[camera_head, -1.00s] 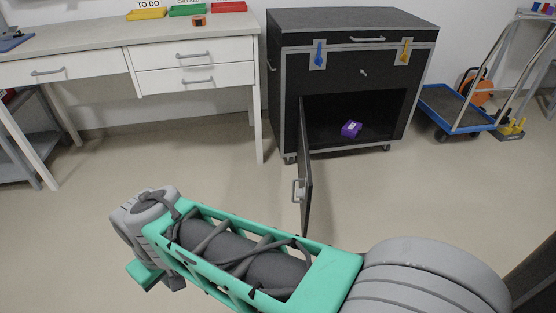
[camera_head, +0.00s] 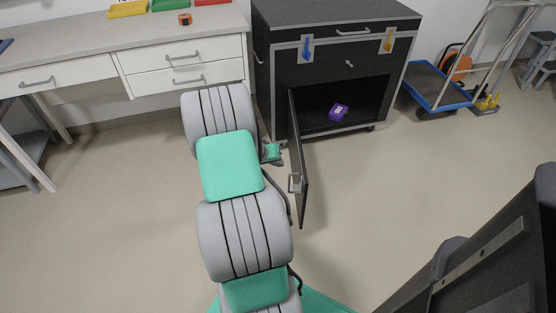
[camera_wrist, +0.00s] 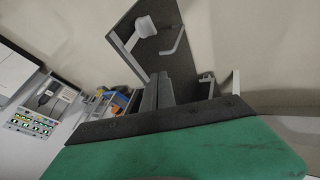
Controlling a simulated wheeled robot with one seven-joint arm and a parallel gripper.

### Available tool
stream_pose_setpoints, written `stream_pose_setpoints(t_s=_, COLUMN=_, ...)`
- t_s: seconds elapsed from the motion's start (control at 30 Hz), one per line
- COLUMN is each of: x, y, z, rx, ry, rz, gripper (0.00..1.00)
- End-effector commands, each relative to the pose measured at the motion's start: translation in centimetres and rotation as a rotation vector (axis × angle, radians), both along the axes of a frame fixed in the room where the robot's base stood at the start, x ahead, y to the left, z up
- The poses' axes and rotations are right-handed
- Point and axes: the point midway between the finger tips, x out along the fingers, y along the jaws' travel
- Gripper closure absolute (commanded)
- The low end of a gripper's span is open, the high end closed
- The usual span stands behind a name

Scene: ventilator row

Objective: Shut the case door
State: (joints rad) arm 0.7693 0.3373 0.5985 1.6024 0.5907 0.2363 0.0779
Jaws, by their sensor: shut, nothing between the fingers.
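The black case (camera_head: 340,52) stands against the wall. Its lower door (camera_head: 301,165) is swung wide open, hinged at the left of the opening and sticking out toward me. A grey handle (camera_head: 294,183) is on the door's left-hand face. My gripper (camera_wrist: 158,92) is shut and empty. In the head view, a green part of my gripper (camera_head: 271,153) shows just left of the door; the arm hides much of the rest. In the wrist view, the dark door panel (camera_wrist: 145,40) with a handle (camera_wrist: 174,42) is beyond the fingertips. I cannot tell whether they touch it.
A purple box (camera_head: 338,112) lies inside the open compartment. A white drawer bench (camera_head: 185,60) stands left of the case, near my arm. A blue-decked trolley (camera_head: 436,86) is at the right. The floor right of the door is clear.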

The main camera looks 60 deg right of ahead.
Motion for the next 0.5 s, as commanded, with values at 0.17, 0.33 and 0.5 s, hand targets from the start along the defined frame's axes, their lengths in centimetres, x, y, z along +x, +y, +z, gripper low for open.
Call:
stream_pose_setpoints(t_s=0.17, x=-0.8, y=-2.2, z=-3.7, rx=0.003, ry=0.001, rz=-0.001, gripper=1.00)
stream_pose_setpoints(t_s=0.33, x=-2.3, y=-4.3, z=-5.0, rx=-0.001, ry=-0.002, rz=-0.002, gripper=1.00)
stream_pose_setpoints(t_s=0.5, x=-4.0, y=-5.4, z=-4.9, rx=0.000, ry=-0.002, rz=0.000, gripper=1.00)
